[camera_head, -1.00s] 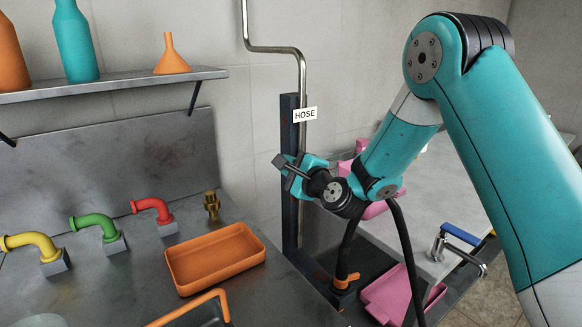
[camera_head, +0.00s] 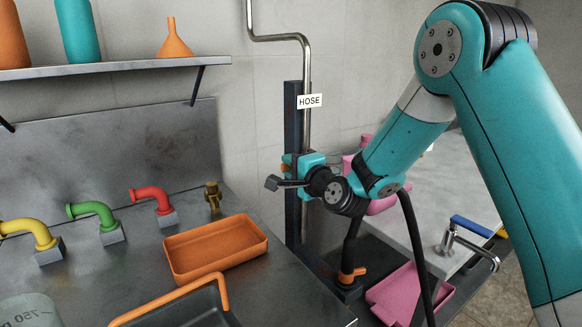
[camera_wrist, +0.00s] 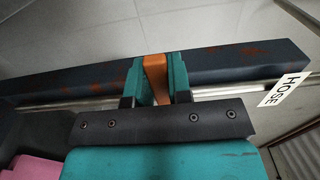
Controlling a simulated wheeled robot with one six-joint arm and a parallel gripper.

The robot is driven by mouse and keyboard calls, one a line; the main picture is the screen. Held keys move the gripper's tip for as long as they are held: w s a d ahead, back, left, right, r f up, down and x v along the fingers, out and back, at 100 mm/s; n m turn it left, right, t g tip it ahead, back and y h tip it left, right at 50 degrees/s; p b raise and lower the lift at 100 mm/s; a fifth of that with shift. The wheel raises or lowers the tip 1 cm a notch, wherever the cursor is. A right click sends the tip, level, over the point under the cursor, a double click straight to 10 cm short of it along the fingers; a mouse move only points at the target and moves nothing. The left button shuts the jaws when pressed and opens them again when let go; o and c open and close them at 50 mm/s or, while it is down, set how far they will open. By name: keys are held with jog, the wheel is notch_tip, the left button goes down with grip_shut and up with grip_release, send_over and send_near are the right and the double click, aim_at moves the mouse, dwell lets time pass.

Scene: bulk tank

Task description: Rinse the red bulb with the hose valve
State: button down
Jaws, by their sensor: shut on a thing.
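My gripper (camera_head: 290,166) is at the dark post under the HOSE sign (camera_head: 309,101). In the wrist view its teal fingers (camera_wrist: 155,82) are shut on an orange lever (camera_wrist: 156,78) in front of the post. I take the lever to be the hose valve's handle; only a sliver of orange shows beside the fingers in the head view. I cannot make out a red bulb in either view. The only clearly red thing is an elbow pipe (camera_head: 152,196) on the metal counter.
An orange tray (camera_head: 214,250) and a brass fitting (camera_head: 212,196) are on the counter, left of the post. Green (camera_head: 95,213) and yellow (camera_head: 30,232) elbow pipes stand farther left. A pink bin (camera_head: 410,292) and a blue-handled tap (camera_head: 470,232) are at the right.

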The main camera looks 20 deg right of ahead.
jog(key=shift+f, duration=0.1)
jog(key=c, duration=1)
grip_release()
jog(key=shift+c, duration=0.2)
jog(key=b+v, duration=1.5)
jog(key=v, duration=0.2)
jog(key=shift+s+b, duration=0.25)
jog(key=shift+b, duration=0.05)
